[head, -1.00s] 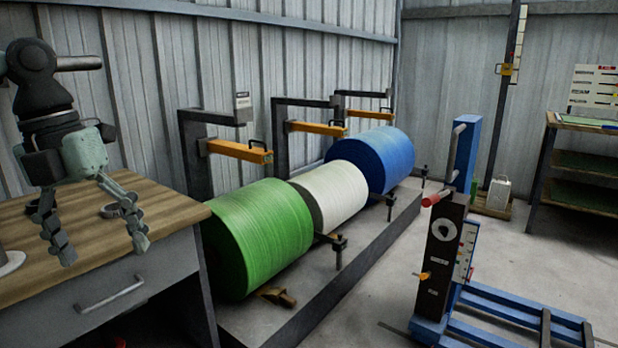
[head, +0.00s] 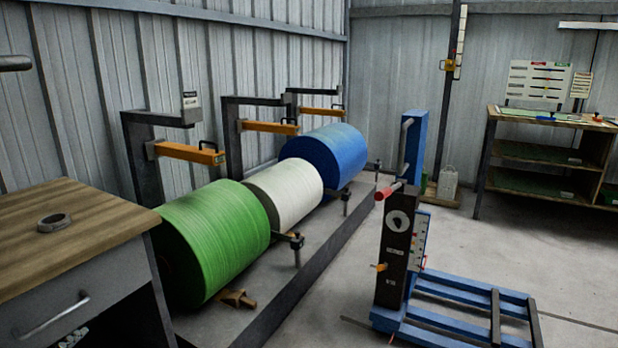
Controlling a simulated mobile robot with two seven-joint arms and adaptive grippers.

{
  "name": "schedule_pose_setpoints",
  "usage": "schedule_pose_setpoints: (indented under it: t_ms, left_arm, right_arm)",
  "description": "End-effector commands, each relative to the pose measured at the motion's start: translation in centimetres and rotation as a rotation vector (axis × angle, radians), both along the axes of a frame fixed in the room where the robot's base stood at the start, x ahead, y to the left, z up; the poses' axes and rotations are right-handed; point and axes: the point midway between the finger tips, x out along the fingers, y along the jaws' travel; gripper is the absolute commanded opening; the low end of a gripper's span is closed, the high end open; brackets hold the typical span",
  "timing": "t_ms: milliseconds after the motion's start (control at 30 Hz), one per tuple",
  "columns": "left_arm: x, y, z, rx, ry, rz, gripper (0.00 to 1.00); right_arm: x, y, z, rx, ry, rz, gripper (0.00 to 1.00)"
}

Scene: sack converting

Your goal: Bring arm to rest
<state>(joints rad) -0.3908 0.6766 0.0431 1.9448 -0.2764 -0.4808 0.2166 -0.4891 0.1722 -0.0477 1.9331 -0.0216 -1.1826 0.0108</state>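Neither of my grippers shows in the head view now. Only a short dark piece, likely part of my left arm (head: 14,63), shows at the upper left edge. Below it stands a wooden-topped workbench (head: 90,235) with a dark ring (head: 54,222) lying on its top. Whether either gripper is open or shut is out of sight.
Green (head: 215,240), white (head: 286,192) and blue (head: 325,158) rolls lie on a low grey platform (head: 300,275). A blue-framed trolley (head: 465,318) with a dark upright post (head: 396,250) stands at right. A shelved table (head: 540,150) is behind. Open floor lies between.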

Motion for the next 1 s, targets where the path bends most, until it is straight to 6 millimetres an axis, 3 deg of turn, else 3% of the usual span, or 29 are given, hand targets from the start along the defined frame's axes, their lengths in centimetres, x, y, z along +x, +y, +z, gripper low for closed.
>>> schedule_pose_setpoints:
  t_ms: [33, 200, 300, 400, 533, 1000]
  left_arm:
    - [-1.9, -0.6, -3.5, -0.060, 0.078, 0.071, 0.82]
    - [-9.3, -4.4, -13.4, -0.221, 0.372, 0.252, 0.82]
    - [-13.7, -7.9, -17.7, -0.305, 0.537, 0.315, 0.82]
    - [-17.3, -11.2, -20.4, -0.371, 0.675, 0.350, 0.82]
    - [-20.4, -14.3, -22.1, -0.424, 0.792, 0.367, 0.82]
    - [-20.5, -14.5, -22.2, -0.427, 0.798, 0.368, 0.82]
  right_arm:
    - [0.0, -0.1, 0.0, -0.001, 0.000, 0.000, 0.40]
    - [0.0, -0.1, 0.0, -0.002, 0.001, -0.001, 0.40]
    - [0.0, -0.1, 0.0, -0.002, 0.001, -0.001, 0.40]
    - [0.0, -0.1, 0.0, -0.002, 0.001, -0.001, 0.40]
    - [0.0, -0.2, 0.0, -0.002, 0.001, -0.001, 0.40]
    - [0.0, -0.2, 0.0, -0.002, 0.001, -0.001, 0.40]
